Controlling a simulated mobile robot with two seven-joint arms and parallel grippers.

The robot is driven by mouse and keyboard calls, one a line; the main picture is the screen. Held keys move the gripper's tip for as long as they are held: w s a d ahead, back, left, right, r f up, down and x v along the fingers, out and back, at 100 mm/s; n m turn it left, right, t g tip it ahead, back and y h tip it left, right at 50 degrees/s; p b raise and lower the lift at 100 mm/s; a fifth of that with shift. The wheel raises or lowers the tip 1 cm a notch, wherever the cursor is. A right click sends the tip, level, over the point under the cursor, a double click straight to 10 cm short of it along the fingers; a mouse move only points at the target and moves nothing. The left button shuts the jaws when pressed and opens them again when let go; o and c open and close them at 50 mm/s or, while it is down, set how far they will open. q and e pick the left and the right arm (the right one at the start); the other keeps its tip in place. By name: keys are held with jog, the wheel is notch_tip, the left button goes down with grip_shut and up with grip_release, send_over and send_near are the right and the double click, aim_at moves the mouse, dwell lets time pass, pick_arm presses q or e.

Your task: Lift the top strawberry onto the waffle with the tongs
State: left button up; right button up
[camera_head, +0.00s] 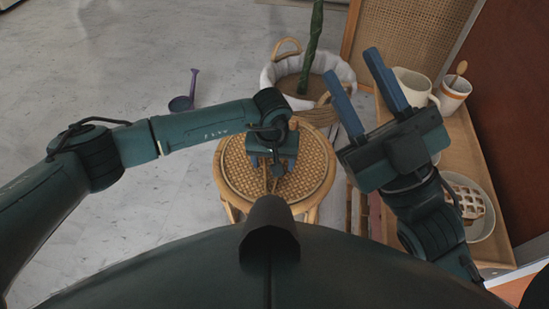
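The waffle (466,202) is tan with a grid pattern and lies on a pale round plate (484,232) at the right. My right gripper (352,64) is raised to the left of the plate, with its two blue fingers spread apart and nothing between them. My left gripper (272,163) points down over the round woven stool (235,165) in the middle. Thin tan shapes show by its fingers, and I cannot tell whether they are tongs or stool parts. I cannot make out any strawberry. My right arm covers part of the cart near the plate.
A cream pitcher (412,86) and a white-and-brown cup (453,94) with a wooden spoon stand on the wooden cart (455,150) at the right. A basket planter (285,72) stands behind the stool.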

pick_arm(q)
jog(key=shift+c, duration=0.4)
jog(key=c, duration=0.6)
jog(key=shift+r, duration=0.1)
jog(key=shift+c, duration=0.2)
